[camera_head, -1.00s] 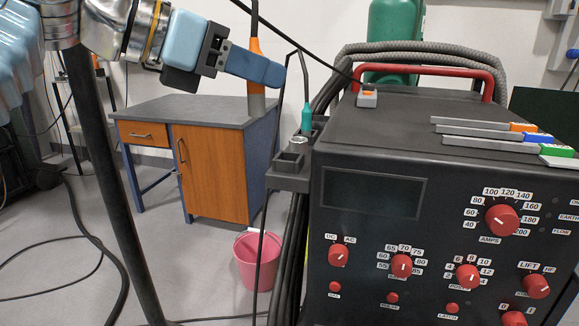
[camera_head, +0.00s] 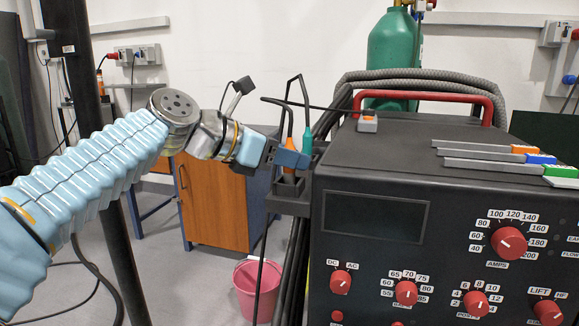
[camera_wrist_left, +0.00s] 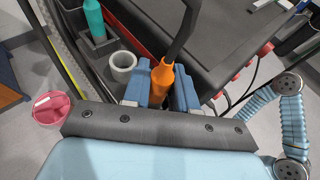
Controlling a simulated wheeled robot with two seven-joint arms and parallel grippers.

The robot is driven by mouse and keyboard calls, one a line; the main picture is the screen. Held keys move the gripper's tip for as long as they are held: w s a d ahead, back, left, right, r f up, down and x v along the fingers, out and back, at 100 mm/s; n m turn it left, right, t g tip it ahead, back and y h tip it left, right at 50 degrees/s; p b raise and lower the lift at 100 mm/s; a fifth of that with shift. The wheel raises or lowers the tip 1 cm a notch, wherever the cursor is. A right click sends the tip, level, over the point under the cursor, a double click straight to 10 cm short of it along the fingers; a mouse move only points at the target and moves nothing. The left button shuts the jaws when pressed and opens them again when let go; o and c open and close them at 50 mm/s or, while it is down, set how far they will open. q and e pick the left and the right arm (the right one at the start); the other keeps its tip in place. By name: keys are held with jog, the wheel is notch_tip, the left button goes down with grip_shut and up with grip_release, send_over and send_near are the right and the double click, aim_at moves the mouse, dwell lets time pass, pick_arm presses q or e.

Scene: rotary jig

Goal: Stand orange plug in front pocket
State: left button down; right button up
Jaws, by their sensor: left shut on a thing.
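My left gripper (camera_head: 290,158) is shut on the orange plug (camera_head: 286,142), just above the dark pocket holder (camera_head: 288,203) on the left side of the machine. In the left wrist view the orange plug (camera_wrist_left: 160,84) is between the two blue fingers, with its black cable rising from it. A grey ring (camera_wrist_left: 122,62) is in the holder between the plugs. My right gripper is out of view.
The black machine (camera_head: 375,220) with red knobs and a red handle (camera_head: 430,97) is close on the right. Cables and a grey hose (camera_head: 420,80) run behind the holder. A pink bucket (camera_head: 257,285) stands on the floor below.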

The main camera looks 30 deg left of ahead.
pick_arm(q)
jog(key=shift+f, duration=0.3)
jog(key=shift+f, duration=0.15)
jog(key=c, duration=1.2)
grip_release()
jog(key=shift+s+a+r, duration=0.15)
jog(key=shift+s+r, duration=0.1)
jog(key=shift+r, duration=0.05)
jog(key=v, duration=1.1)
jog(key=shift+s+a+p, duration=0.1)
jog(key=shift+s+p, duration=0.05)
jog(key=shift+p, duration=0.2)
